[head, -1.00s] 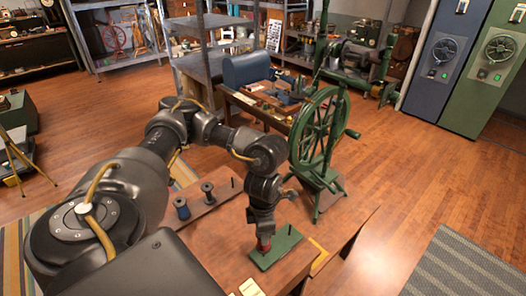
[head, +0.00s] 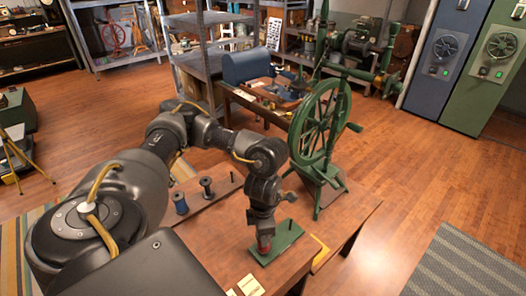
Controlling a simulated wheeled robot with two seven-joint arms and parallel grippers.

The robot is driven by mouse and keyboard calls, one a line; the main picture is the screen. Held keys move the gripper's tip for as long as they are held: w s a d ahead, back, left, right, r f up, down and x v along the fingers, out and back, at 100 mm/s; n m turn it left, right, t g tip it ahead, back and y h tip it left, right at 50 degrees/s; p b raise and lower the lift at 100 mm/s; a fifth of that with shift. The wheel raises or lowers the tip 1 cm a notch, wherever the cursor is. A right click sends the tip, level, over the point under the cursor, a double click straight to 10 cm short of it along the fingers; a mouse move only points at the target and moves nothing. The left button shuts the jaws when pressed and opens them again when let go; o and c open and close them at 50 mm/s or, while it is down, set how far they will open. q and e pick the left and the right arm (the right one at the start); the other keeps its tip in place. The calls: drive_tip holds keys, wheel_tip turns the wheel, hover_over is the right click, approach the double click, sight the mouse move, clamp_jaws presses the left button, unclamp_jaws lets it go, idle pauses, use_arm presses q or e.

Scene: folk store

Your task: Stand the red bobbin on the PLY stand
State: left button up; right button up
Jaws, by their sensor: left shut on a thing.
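My left gripper (head: 262,232) points down over the table and is shut on the red bobbin (head: 264,245). The red bobbin is at the left part of the green stand (head: 277,249), taken as the PLY stand; no lettering can be read on it. A thin upright peg shows on the stand's right part. The bobbin's top is hidden by the gripper, and I cannot tell whether its base touches the stand. My right gripper is not in view.
A wooden rack (head: 213,193) with a blue bobbin (head: 180,204) and a dark bobbin (head: 207,187) lies left of the gripper. A green spinning wheel (head: 319,127) stands close behind the stand. Paper cards (head: 248,286) lie at the table's front.

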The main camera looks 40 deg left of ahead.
use_arm(q)
drive_tip(key=shift+f+b, duration=0.3)
drive_tip(key=shift+f, duration=0.15)
drive_tip(key=o, duration=0.9)
drive_tip(key=shift+r, duration=0.15)
wheel_tip(320, 180, up, 10)
drive_tip(key=shift+r+p, duration=0.25)
drive_tip(key=shift+p, duration=0.05)
